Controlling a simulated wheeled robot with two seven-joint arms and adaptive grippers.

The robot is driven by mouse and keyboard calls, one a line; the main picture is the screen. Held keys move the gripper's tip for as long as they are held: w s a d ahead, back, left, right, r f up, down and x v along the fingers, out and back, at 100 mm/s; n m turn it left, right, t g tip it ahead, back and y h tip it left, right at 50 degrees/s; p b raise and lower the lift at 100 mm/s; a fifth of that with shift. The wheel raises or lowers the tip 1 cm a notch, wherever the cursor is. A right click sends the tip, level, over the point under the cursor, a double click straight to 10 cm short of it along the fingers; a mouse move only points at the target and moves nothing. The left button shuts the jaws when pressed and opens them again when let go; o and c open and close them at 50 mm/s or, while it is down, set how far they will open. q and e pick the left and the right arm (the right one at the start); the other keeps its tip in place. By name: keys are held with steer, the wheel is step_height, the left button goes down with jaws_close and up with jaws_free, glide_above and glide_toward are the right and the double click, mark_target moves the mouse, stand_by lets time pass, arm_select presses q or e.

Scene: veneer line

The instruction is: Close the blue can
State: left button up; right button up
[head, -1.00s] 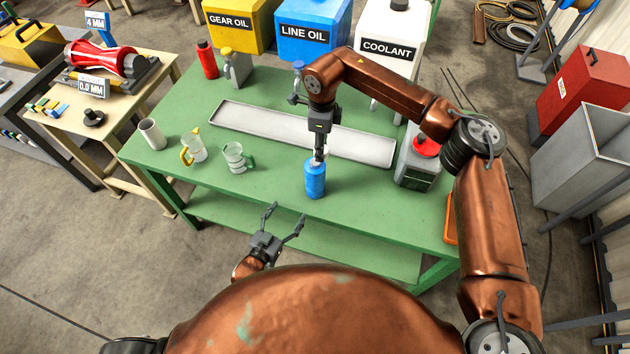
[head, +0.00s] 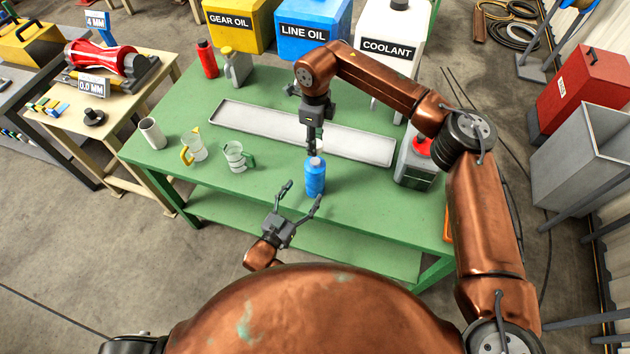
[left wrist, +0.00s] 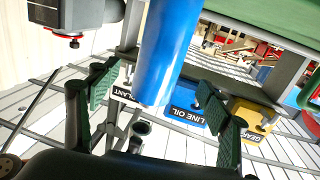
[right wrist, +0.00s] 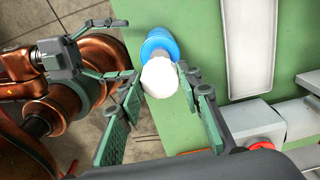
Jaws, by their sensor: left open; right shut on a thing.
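The blue can (head: 315,180) stands upright near the front edge of the green table. It also shows in the left wrist view (left wrist: 168,50) and, from above, in the right wrist view (right wrist: 157,40). My right gripper (head: 313,152) is just above and slightly behind the can's top, pointing down. It is shut on a white rounded cap (right wrist: 160,78), which hides part of the can in the right wrist view. Whether the cap touches the can is unclear. My left gripper (head: 301,196) is open and empty, in front and left of the can, with its fingers pointing toward it.
A long grey tray (head: 262,121) lies behind the can. A glass jug with a green handle (head: 234,156) and one with a yellow handle (head: 194,148) stand left. Table around the can is clear.

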mark_target(315, 175)
arm_select(q)
steer(key=x, duration=0.8)
steer(key=shift+w+d, duration=0.1)
steer(key=shift+w, duration=0.05)
steer(key=c, duration=1.8)
arm_select(e)
steer(key=shift+f, duration=2.5)
